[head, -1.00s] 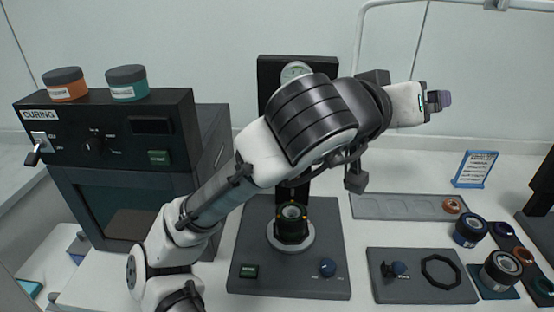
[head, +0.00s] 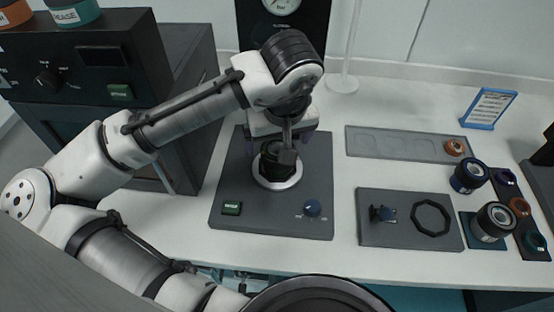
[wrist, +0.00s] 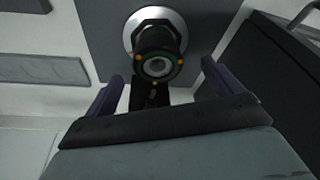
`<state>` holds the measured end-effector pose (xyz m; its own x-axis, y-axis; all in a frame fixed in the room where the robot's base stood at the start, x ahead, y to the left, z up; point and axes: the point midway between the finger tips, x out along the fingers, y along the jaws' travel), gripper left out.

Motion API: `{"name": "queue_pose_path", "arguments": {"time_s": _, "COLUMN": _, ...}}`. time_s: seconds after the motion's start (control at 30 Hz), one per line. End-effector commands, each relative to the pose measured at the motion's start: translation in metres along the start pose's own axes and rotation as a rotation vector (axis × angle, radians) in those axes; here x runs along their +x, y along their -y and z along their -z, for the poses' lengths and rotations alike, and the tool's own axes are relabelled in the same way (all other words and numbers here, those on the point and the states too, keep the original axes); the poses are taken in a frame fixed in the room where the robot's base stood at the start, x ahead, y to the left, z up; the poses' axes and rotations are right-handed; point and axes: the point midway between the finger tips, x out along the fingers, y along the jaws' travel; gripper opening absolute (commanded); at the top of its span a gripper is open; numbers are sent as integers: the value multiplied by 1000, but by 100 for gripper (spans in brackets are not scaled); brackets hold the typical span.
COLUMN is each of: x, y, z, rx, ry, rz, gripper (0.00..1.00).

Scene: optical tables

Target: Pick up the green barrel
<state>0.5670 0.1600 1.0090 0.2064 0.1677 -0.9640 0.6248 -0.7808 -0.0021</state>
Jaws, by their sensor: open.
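The green barrel is a dark cylinder with a thin green ring and small orange dots around its top. It stands upright on a pale round seat (head: 278,185) on the grey station plate (head: 240,180). In the wrist view the barrel (wrist: 158,62) is seen close from above, its round opening facing the camera. My gripper (wrist: 157,82) is open and empty, with a dark purple finger to each side in that view and the barrel just beyond the gap. In the head view my gripper (head: 279,146) hangs over the station and partly hides the barrel.
The station has a gauge (head: 281,4) on its dark back column and a blue knob (head: 312,208). The curing box (head: 80,70) stands left. Right are a long tray (head: 400,145), a plate with an octagonal ring (head: 432,217), a blue-ringed barrel (head: 468,177) and another barrel (head: 494,221).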

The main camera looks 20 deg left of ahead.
Motion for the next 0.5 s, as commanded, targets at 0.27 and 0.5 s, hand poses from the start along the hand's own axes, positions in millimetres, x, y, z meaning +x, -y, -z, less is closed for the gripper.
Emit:
{"name": "queue_pose_path", "arguments": {"time_s": 0.27, "x": 21, "y": -1, "z": 1, "rx": 1, "ry": 0, "rz": -1, "gripper": 92}}
{"name": "queue_pose_path", "arguments": {"time_s": 0.5, "x": 51, "y": -3, "z": 5, "rx": 1, "ry": 1, "rz": 0, "gripper": 92}}
